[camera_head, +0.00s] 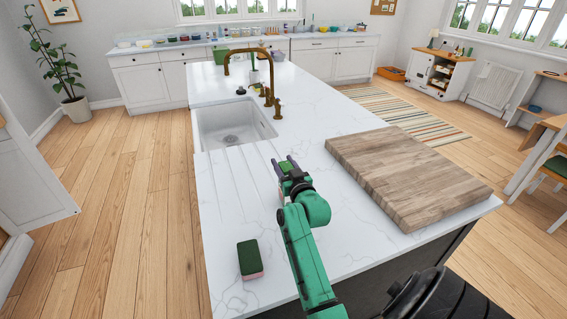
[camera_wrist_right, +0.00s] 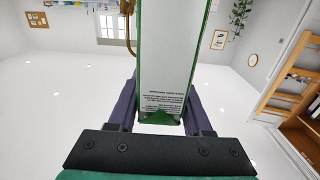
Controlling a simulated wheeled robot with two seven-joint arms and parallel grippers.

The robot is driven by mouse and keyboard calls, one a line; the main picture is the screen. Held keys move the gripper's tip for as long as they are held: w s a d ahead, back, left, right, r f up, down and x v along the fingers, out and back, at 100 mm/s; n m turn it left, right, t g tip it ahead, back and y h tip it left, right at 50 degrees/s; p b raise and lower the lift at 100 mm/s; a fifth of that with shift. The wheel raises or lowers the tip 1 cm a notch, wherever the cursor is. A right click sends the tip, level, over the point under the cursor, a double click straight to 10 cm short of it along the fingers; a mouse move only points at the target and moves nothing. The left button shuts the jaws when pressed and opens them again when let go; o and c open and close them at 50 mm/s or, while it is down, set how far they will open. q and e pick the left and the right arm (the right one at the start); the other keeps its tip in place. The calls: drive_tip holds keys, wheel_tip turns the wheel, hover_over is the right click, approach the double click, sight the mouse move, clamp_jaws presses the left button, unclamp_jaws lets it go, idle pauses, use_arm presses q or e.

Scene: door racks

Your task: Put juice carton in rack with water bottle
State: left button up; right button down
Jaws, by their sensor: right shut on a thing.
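My right gripper (camera_head: 286,167) is over the white marble counter, just in front of the sink. It is shut on the juice carton (camera_head: 286,168), of which only a small green part shows between the fingers in the head view. In the right wrist view the juice carton (camera_wrist_right: 168,55) is large, with a white printed face and green edges, between the two dark fingers of the right gripper (camera_wrist_right: 158,108). I cannot tell whether the carton touches the counter. No water bottle or rack can be made out. My left gripper is not in view.
A wooden cutting board (camera_head: 405,172) lies on the right of the counter (camera_head: 225,215). A green and pink sponge (camera_head: 250,258) lies near the front. The sink (camera_head: 232,124) with a brass faucet (camera_head: 250,65) is behind my gripper. A white door (camera_head: 35,180) stands at the left, with open floor between.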

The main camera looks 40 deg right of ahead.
drive_tip(key=shift+c, duration=1.6)
unclamp_jaws()
drive_tip(key=shift+f, duration=0.1)
drive_tip(key=shift+s, duration=0.1)
drive_tip(key=b+v, duration=0.3)
drive_tip(key=v, duration=0.8)
drive_tip(key=shift+s+a, duration=0.2)
drive_tip(key=shift+s, duration=0.15)
